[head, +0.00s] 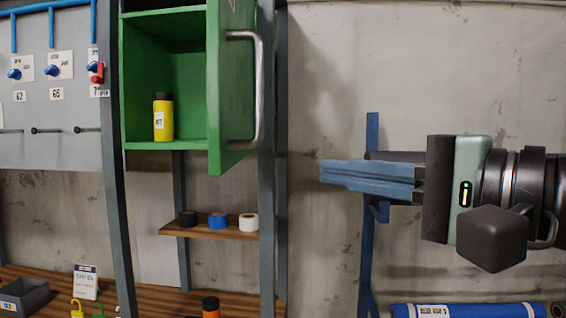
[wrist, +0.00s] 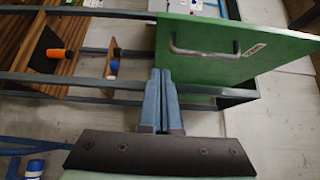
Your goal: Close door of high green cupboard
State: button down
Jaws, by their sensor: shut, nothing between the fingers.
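The high green cupboard (head: 165,15) is at the upper left in the head view, its front open. Its green door (head: 218,90) stands swung out at the cupboard's right side, with a grey bar handle (head: 260,90) on its outer face. A yellow bottle (head: 163,118) stands inside. In the wrist view the door (wrist: 240,60) fills the upper right, with its handle (wrist: 205,52) in sight. My gripper (head: 322,172) is shut and empty, to the right of the door and lower than the handle's middle. In the wrist view its fingertips (wrist: 160,72) show beside the door's edge; contact cannot be told.
Grey posts (head: 267,200) frame the cupboard. Below it a small wooden shelf (head: 210,231) holds several tape rolls. A wooden bench (head: 140,298) runs beneath. A blue rack post (head: 370,240) stands behind my gripper, and a blue roll (head: 465,310) lies at the lower right.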

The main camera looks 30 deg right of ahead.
jog(key=p, duration=0.4)
send_near(228, 161)
jog(key=w+d, duration=0.2)
jog(key=w, duration=0.2)
jog(key=shift+w+a+f+p, duration=0.1)
jog(key=shift+w+a+p, duration=0.35)
jog(key=shift+a, duration=0.4)
jog(key=shift+w+a+p, duration=0.3)
jog(key=shift+w+a, duration=0.25)
jog(key=shift+a, duration=0.35)
jog(key=shift+a, duration=0.1)
